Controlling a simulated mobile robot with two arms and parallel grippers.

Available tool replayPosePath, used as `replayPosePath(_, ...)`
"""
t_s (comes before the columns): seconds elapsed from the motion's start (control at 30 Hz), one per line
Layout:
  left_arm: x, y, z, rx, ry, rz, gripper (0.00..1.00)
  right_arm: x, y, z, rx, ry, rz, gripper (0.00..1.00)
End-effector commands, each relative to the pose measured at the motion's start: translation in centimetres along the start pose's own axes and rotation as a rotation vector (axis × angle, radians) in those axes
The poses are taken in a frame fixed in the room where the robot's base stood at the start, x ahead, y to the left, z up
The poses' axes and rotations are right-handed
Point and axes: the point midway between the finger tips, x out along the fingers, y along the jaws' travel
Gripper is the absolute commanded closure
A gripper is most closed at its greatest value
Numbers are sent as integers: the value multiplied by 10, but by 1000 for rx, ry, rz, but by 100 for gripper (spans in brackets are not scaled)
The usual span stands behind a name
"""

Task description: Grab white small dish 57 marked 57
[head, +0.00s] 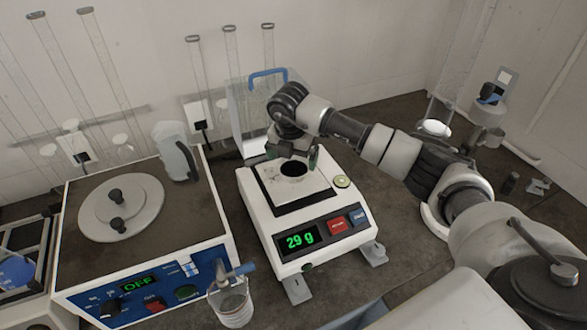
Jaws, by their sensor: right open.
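A white, roughly square shape that looks like a small dish (296,191) lies on the dark pan of the scale (262,240). A dark round patch shows in its middle. I cannot read a 57 on it. My right gripper (299,158) is open at the back edge of this dish, over the scale, its fingers pointing down. I cannot tell whether the fingers touch the dish. The scale display reads 29 g. My left gripper is not in view.
A small white dish-like thing (434,128) is at the back right. Tall glass tubes line the wall.

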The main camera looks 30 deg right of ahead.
Motion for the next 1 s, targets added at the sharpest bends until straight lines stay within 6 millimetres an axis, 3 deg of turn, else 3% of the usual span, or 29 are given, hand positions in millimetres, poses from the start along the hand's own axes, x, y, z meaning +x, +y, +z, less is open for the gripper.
replayPosePath(0.1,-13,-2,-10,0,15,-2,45,17,-3,0,2,4,-6,0)
replayPosePath(0.23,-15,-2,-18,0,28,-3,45,34,-2,0,0,3,-3,0)
replayPosePath(0.5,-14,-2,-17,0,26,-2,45,40,-1,0,-1,1,-1,0)
replayPosePath(0.77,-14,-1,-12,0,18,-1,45,39,-1,0,0,1,0,36)
replayPosePath(1.0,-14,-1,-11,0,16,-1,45,38,-1,0,0,1,0,36)
